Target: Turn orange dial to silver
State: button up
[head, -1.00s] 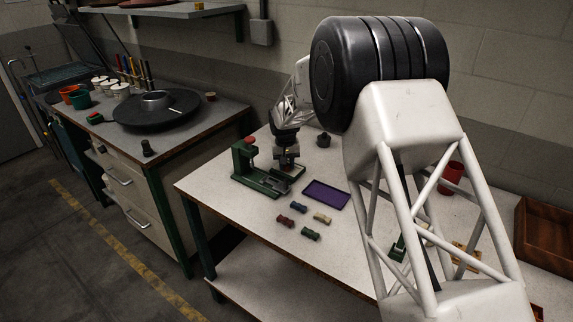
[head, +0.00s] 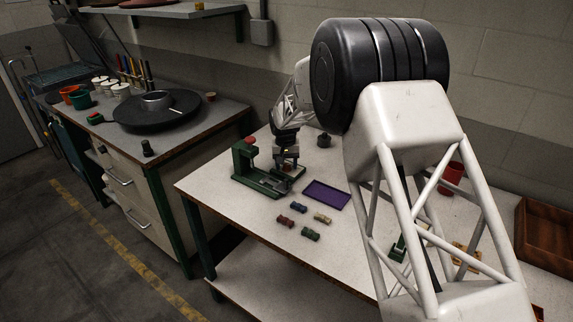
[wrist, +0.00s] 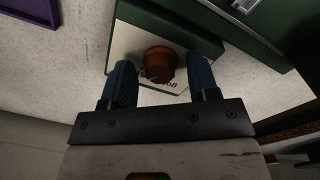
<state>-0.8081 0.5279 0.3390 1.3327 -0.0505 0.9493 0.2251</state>
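The orange dial (wrist: 160,62) is a short round knob on a pale plate (wrist: 125,45) on the green press base. Dark lettering shows on the plate just below the dial, partly covered; I cannot read it surely. My gripper (wrist: 161,74) is open, with one blue finger on each side of the dial and a visible gap to each. In the head view, my gripper (head: 287,163) points down at the right end of the green press (head: 246,172), and the dial is hidden there.
A purple tray (head: 326,195) lies right of the press. Several small coloured pieces (head: 303,213) lie in front on the white table (head: 232,207). A dark round object (head: 324,140) stands behind the gripper. A red cup (head: 451,178) and a brown wooden box (head: 546,235) are at the right.

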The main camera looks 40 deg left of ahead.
aim_at(286, 165)
jog(key=shift+s+a+r, duration=0.1)
jog(key=shift+r, duration=3.75)
